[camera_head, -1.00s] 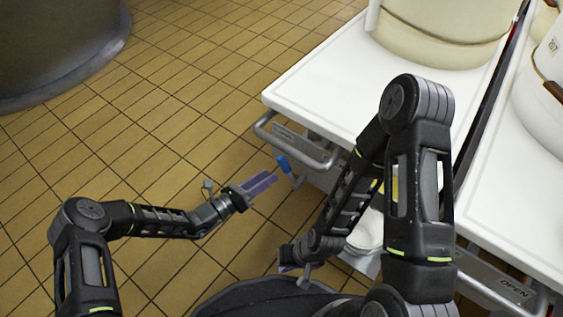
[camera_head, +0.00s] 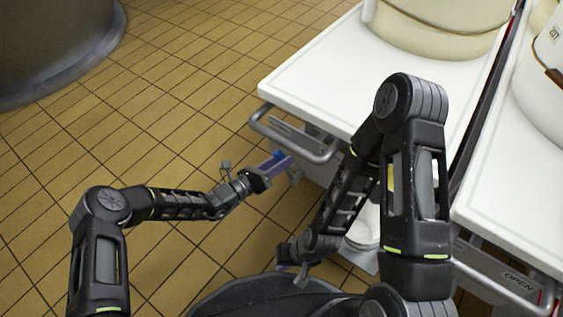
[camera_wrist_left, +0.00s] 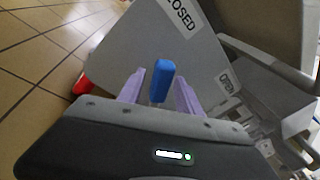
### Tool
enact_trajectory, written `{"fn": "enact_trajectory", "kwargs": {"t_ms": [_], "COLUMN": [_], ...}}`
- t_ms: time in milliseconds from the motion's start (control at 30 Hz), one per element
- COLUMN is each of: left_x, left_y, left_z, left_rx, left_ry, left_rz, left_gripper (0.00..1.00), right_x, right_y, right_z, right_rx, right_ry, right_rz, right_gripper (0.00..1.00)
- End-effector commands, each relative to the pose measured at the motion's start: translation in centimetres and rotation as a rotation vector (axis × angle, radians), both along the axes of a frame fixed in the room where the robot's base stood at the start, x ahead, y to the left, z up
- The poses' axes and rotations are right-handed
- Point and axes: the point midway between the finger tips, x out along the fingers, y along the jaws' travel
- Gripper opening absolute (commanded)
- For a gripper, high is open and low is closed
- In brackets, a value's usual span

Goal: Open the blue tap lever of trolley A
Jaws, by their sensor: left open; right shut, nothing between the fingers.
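The blue tap lever (camera_wrist_left: 161,82) stands between the two purple fingers of my left gripper (camera_wrist_left: 159,92) in the left wrist view. The fingers are open, with a gap on each side of the lever. In the head view, my left gripper (camera_head: 281,164) reaches the lever (camera_head: 278,155) just below the trolley's front handle, and the fingers partly hide it. A grey plate (camera_wrist_left: 178,50) behind the lever carries a "CLOSED" label (camera_wrist_left: 182,15) and an "OPEN" label (camera_wrist_left: 228,82). My right gripper (camera_head: 302,276) is low near my base, shut and empty, small in view.
A white trolley top (camera_head: 330,75) with a metal handle (camera_head: 290,145) overhangs the lever. A second white trolley (camera_head: 520,200) stands to the right. A red part (camera_wrist_left: 82,84) shows left of the lever.

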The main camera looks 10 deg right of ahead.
Motion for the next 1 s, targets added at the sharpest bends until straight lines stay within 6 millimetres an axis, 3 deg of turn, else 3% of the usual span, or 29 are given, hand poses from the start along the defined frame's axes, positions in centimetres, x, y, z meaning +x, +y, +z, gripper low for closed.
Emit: {"fn": "enact_trajectory", "kwargs": {"t_ms": [267,800,1000], "left_x": [0.13,0.11,0.11], "left_y": [-0.23,-0.2,-0.2], "left_z": [0.06,0.04,0.04], "left_rx": [-0.001,-0.001,-0.001], "left_ry": [0.001,0.001,0.001], "left_rz": [0.001,0.001,0.001], "left_gripper": [0.41,0.0,0.0], "right_x": [0.04,0.02,0.01], "right_y": [0.01,0.0,0.0], "right_z": [-0.04,-0.04,-0.04], "right_rx": [0.0,0.0,0.0], "right_ry": [-0.001,-0.001,-0.001], "right_rz": [0.0,0.0,0.0], "right_gripper": [0.0,0.0,0.0]}}
